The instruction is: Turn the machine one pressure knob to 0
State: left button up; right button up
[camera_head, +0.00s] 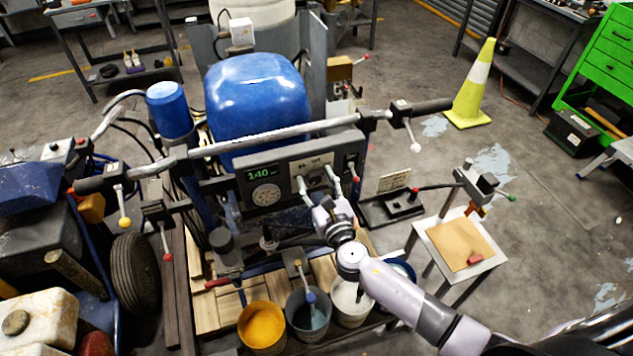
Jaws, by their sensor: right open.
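The line striper machine (259,95) stands in the middle, with a blue tank and a long handlebar. Its grey control panel (285,160) carries a green display that seems to read 1:40 and a round gauge (265,194). I cannot tell whether a finger touches anything. My left gripper is not in view.
The handlebar (270,137) crosses above the panel, with small levers hanging from it. Buckets of yellow (262,326), blue-grey (308,314) and white paint stand below. A small table (460,246) is at right.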

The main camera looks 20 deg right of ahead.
jog(key=s, duration=1.2)
jog(key=shift+d, duration=0.25)
jog(key=shift+f, duration=0.1)
jog(key=s+d+f+m+g+h+b, duration=0.1)
jog(key=s+d+f+m+g+b, duration=0.25)
jog(key=f, duration=0.95)
jog(key=s+d+f+m+g, duration=0.3)
jog(key=f+m, duration=0.4)
jog(key=f, duration=0.6)
jog(key=s+d+f+m+g+h+b, duration=0.15)
jog(key=s+f+m+g, duration=0.35)
jog(key=f, duration=0.8)
jog(key=s+a+f+m+g+y+b, duration=0.1)
jog(key=s+f+m+g+b, duration=0.1)
jog(key=s+f+m, duration=0.7)
jog(key=s+a+f+m+g+y+b, duration=0.1)
jog(key=s+f+m+g+b, duration=0.2)
jog(key=s+f+m, duration=0.6)
jog(key=s+f, duration=0.2)
jog(key=s, duration=0.7)
jog(key=shift+s+m, duration=0.35)
jog(key=shift+s, duration=0.05)
jog(key=shift+g, duration=0.25)
